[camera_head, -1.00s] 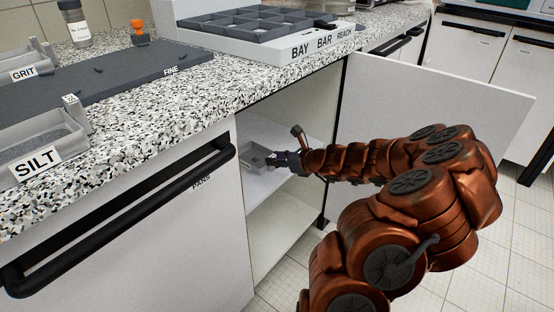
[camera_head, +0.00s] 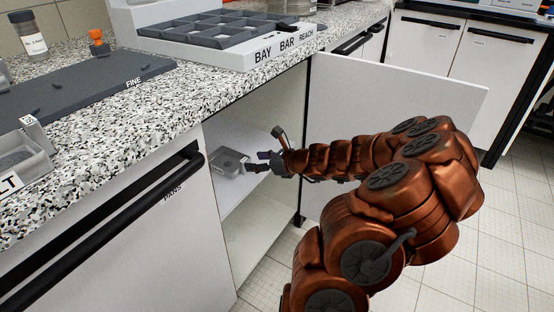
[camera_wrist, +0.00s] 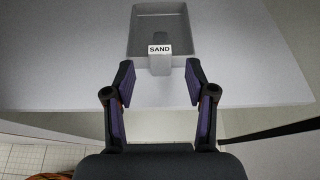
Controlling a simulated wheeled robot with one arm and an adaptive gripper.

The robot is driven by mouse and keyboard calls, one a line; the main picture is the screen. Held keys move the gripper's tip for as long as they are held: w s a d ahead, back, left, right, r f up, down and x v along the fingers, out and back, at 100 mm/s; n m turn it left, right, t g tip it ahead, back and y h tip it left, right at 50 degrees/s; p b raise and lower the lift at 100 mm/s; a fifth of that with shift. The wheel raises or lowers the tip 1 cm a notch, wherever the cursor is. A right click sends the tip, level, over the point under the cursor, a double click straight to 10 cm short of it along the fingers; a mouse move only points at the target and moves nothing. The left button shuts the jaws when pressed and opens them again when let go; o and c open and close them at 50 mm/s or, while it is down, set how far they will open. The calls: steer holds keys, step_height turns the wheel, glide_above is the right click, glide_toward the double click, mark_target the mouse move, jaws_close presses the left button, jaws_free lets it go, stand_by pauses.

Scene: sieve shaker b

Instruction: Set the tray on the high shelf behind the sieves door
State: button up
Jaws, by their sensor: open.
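A grey tray (camera_head: 228,162) sits on the upper shelf (camera_head: 226,199) inside the open cupboard. In the wrist view the tray (camera_wrist: 140,37) carries a white label reading SAND on its near handle, and its inside looks empty. The tray rests on the pale shelf (camera_wrist: 60,75), set back from the front edge. My gripper (camera_head: 256,162) is in the cupboard opening, just right of the tray. In the wrist view my gripper (camera_wrist: 159,84) is open, with its fingertips on either side of and short of the handle, apart from it. The cupboard door (camera_head: 400,120) stands wide open to the right.
A worktop (camera_head: 130,125) above holds a compartment rack (camera_head: 225,30) labelled BAY BAR REACH, a dark slab marked FINE (camera_head: 80,95) and another grey tray (camera_head: 22,158). A PANS drawer with a black bar handle (camera_head: 110,225) is left of the opening. Tiled floor lies right.

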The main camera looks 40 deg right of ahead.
steer(key=p+v, duration=0.2)
steer(key=v, duration=0.6)
stand_by(0.6)
